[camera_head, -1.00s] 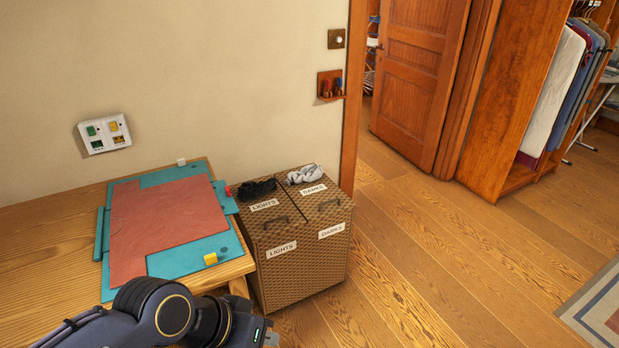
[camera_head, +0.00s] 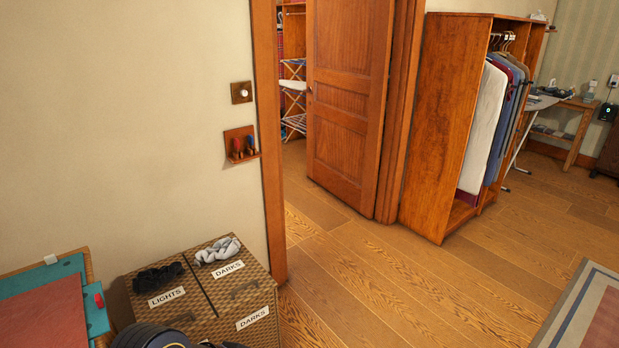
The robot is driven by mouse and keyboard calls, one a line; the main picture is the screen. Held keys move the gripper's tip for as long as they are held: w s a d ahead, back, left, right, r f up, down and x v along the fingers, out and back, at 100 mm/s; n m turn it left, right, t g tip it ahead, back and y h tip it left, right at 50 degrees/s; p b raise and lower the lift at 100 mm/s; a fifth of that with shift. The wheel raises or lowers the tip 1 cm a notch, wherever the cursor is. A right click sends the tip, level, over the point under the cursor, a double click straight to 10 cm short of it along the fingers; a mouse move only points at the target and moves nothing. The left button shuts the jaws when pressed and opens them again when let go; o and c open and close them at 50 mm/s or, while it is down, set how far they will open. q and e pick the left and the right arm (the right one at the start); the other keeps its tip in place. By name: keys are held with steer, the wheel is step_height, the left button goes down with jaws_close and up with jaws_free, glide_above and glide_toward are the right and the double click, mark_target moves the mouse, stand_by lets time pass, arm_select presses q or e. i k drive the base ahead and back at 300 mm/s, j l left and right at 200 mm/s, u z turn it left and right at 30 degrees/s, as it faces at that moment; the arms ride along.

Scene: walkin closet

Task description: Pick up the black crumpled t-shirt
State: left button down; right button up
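A black crumpled t-shirt (camera_head: 158,277) lies on top of the wicker hamper (camera_head: 196,322), on the lid half labelled LIGHTS. A grey crumpled cloth (camera_head: 217,250) lies beside it on the lid half labelled DARKS. Part of one of my arms shows at the bottom edge in front of the hamper and hides its lower left part. Neither gripper's fingers show in the head view.
A table with a teal and red board (camera_head: 52,300) stands left of the hamper. A wooden door (camera_head: 350,95) stands open behind, beside a wardrobe (camera_head: 450,115) with hanging clothes. The wooden floor right of the hamper is clear up to a rug (camera_head: 590,310).

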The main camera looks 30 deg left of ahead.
mark_target(148, 280)
steer(key=i+u, duration=0.2)
steer(key=u, duration=0.2)
steer(key=i+u, duration=0.2)
steer(key=u, duration=0.15)
steer(key=i+l+u, duration=0.15)
steer(key=u, duration=0.25)
steer(key=i+u, duration=0.15)
steer(key=u, duration=0.35)
steer(key=i+l+u, duration=0.1)
steer(key=u, duration=0.35)
steer(key=i+l+u, duration=0.15)
steer(key=u, duration=0.35)
steer(key=i+l+u, duration=0.2)
steer(key=u, duration=0.3)
steer(key=l+u, duration=0.25)
steer(key=u, duration=0.25)
steer(key=i+l+u, duration=0.2)
steer(key=l+u, duration=0.2)
steer(key=i+l+u, duration=0.2)
steer(key=l, duration=0.2)
steer(key=k, duration=0.1)
